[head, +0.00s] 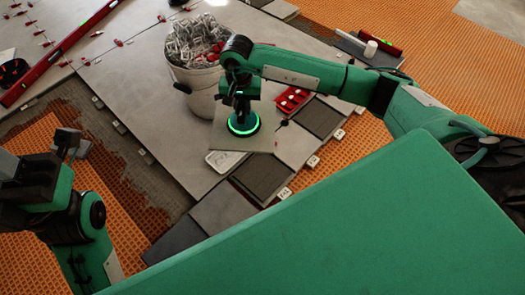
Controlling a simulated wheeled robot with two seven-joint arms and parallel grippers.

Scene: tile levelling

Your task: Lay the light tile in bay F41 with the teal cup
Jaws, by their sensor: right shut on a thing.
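My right gripper (240,103) is shut on the teal cup (243,124), a round suction cup with a glowing green ring. The cup sits on the light tile (262,141), a pale grey square below it. The tile is close to the row of bays; whether it hangs just above the floor or touches it, I cannot tell. Two dark square bays show, one at front (262,176) and one further right (320,118). Small white tags stand beside them, too small to read, so I cannot tell which is F41. My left gripper (70,150) is at the left edge, away from the tile, its opening unclear.
A white bucket (197,95) full of grey clips stands just left of my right gripper. A red tray (291,99) lies behind the tile, and a white tray (225,160) in front. A long red level (62,50) lies upper left. A white-headed mallet (369,45) is upper right.

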